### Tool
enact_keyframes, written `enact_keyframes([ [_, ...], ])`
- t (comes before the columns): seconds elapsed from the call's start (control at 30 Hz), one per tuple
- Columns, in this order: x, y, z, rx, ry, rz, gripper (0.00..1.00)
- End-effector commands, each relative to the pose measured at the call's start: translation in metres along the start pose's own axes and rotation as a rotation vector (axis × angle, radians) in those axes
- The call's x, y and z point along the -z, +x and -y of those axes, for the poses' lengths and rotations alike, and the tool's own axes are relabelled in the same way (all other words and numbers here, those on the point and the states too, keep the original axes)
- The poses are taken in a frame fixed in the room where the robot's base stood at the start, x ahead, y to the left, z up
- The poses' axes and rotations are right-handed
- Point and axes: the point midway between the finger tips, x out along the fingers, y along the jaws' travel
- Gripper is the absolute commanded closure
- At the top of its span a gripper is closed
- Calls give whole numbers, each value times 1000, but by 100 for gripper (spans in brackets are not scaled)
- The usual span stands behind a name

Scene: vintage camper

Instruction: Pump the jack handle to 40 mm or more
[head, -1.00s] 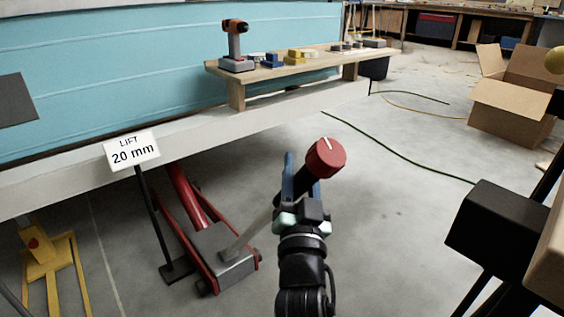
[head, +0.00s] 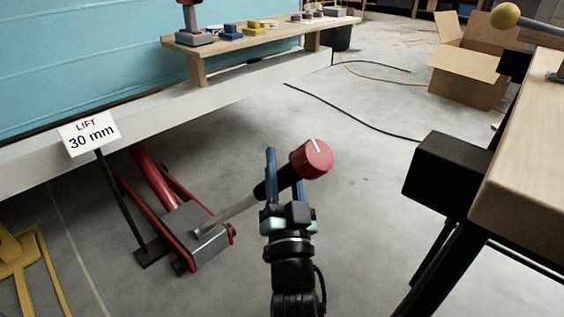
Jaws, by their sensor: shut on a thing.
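The red floor jack (head: 193,236) stands on the concrete under the edge of the turquoise camper. Its pale handle bar (head: 228,213) slants up to the right to a black grip with a red round knob (head: 313,158). My gripper (head: 284,172) is shut on the black grip, just below the knob, with its blue fingers on either side. The sign (head: 88,134) on a black post beside the jack reads "LIFT 30 mm". The jack's contact with the camper is hard to make out.
A wooden bench (head: 260,54) with a drill and small items stands along the camper. A cardboard box (head: 467,75) is at the back right. A wooden-topped table (head: 530,170) is close on the right. A yellow stand (head: 22,262) is at the left. Hoses cross the floor.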

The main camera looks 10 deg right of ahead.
Motion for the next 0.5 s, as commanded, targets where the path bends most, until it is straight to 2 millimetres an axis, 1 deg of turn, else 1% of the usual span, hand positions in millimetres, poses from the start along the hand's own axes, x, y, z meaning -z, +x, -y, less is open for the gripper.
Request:
enact_keyframes([
  [0.03,-4,-5,-10,-21,6,6,100],
  [0.07,-4,-5,-11,-22,6,6,57],
  [0.2,-4,-5,-10,-21,4,6,31],
  [0.23,-4,-5,-10,-21,4,7,29],
  [0.5,-3,-4,-7,-15,2,6,29],
])
